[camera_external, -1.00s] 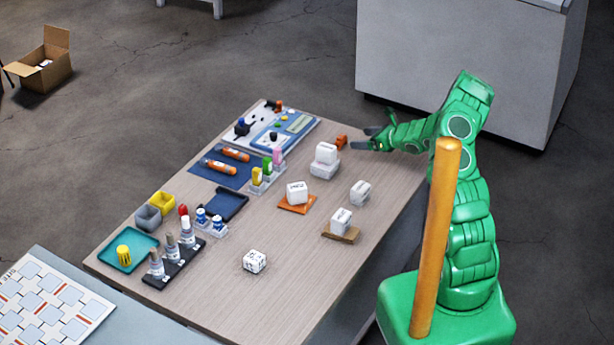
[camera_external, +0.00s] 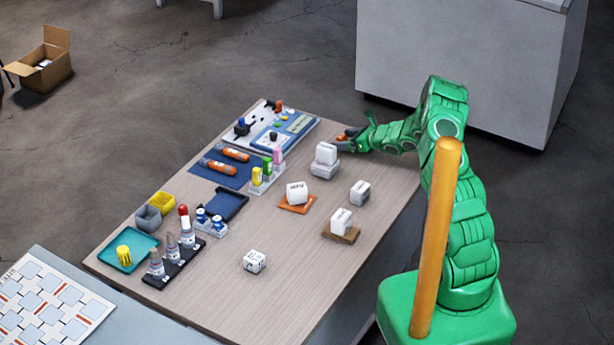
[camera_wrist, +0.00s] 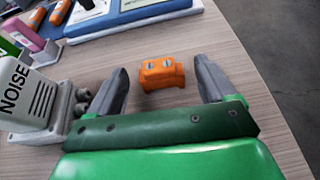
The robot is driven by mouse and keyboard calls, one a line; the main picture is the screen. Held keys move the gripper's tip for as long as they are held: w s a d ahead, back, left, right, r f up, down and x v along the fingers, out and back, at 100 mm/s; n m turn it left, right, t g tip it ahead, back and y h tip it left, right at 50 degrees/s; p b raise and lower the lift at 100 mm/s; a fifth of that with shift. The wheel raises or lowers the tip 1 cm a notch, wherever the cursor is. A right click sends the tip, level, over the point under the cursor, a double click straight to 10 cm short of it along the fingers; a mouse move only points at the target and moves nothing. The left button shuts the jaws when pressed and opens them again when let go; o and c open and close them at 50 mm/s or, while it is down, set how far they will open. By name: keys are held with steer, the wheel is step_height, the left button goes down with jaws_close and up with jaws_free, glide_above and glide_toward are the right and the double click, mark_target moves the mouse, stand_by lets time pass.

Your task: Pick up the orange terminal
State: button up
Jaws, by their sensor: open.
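The orange terminal (camera_wrist: 162,73) is a small orange block with two metal screws on top, sitting on the wooden table. In the external view the orange terminal (camera_external: 341,137) shows only in part, at the far right of the table beside my fingers. My gripper (camera_wrist: 163,88) is open in the wrist view, one grey finger on each side of the terminal's near end. The fingers look apart from it, and the terminal lies just ahead, between their tips. In the external view my gripper (camera_external: 347,141) is low over the table's far right edge.
A white block marked NOISE (camera_wrist: 20,88) on a grey stand is close to my left finger; it also shows in the external view (camera_external: 325,153). A blue and white panel (camera_external: 285,130) lies beyond. Bare table lies right of the terminal in the wrist view.

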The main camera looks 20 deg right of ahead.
steer(key=c, duration=1.1)
